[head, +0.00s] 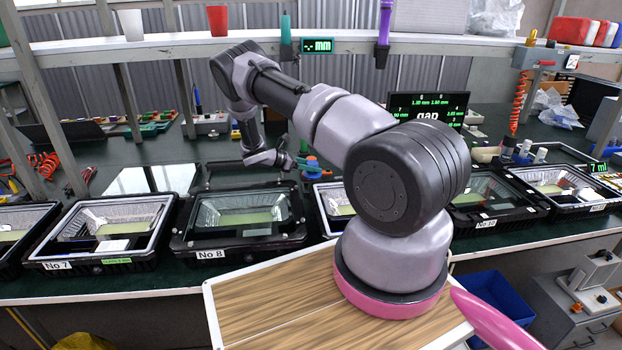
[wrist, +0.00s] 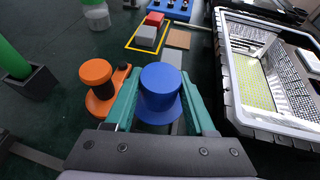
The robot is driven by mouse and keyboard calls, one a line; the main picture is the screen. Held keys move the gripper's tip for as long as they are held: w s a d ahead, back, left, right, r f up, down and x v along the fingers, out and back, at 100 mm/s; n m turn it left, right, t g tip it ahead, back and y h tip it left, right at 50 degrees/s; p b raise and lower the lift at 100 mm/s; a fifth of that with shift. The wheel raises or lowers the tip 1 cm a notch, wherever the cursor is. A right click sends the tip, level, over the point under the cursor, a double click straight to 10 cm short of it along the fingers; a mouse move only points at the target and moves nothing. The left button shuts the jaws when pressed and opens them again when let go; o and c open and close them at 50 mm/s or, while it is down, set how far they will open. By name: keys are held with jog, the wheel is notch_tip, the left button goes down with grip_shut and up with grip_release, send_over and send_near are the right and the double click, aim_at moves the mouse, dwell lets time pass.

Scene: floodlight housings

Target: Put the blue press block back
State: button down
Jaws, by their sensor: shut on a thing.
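The blue press block (wrist: 160,88), a round knob on a wider flange, is between the two green fingers of my gripper (wrist: 159,98) in the wrist view. The fingers are shut on it, one on each side. In the head view my gripper (head: 302,163) is low over the dark bench behind the row of housings, with a bit of the blue block (head: 320,171) showing beside it. The block's underside is hidden, so I cannot tell if it touches the bench. An orange press block (wrist: 97,78) stands just left of the fingers.
A floodlight housing (wrist: 232,95) lies close on the right in the wrist view. A yellow-outlined square (wrist: 131,46) with a grey block (wrist: 146,36) is beyond the gripper, near a red block (wrist: 155,19). A green post in a dark base (wrist: 32,88) stands left.

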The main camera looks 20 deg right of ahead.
aim_at(312, 176)
jog(key=shift+s+a+f, duration=0.1)
jog(key=shift+f, duration=2)
jog(key=shift+f, duration=0.55)
jog(key=shift+c, duration=1.2)
grip_release()
